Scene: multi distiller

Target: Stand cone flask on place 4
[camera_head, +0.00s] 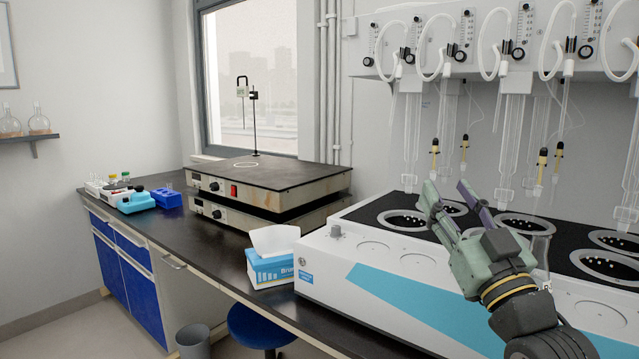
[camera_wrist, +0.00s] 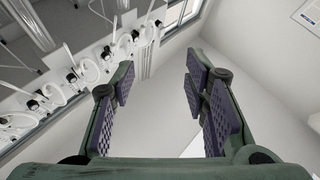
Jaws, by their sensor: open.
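A clear glass flask, apparently the cone flask (camera_head: 541,242), stands on the distiller at the right, partly hidden behind my gripper; its outline is faint. My gripper (camera_head: 448,192) is raised over the front of the distiller, fingers pointing up, open and empty. The wrist view shows its two padded fingers (camera_wrist: 160,95) apart with only wall and ceiling between them. The distiller (camera_head: 365,296) has several ringed openings in its black top and flat round marks along its white front ledge. I cannot read which is place 4.
Glass tubes (camera_head: 412,130) and hoses hang above the distiller. A tissue box (camera_head: 270,268) sits at its left end. Stacked hotplates (camera_head: 265,180) and blue racks (camera_head: 166,197) stand farther left. Round flasks (camera_head: 38,122) sit on a wall shelf. A blue stool (camera_head: 262,325) is below the bench.

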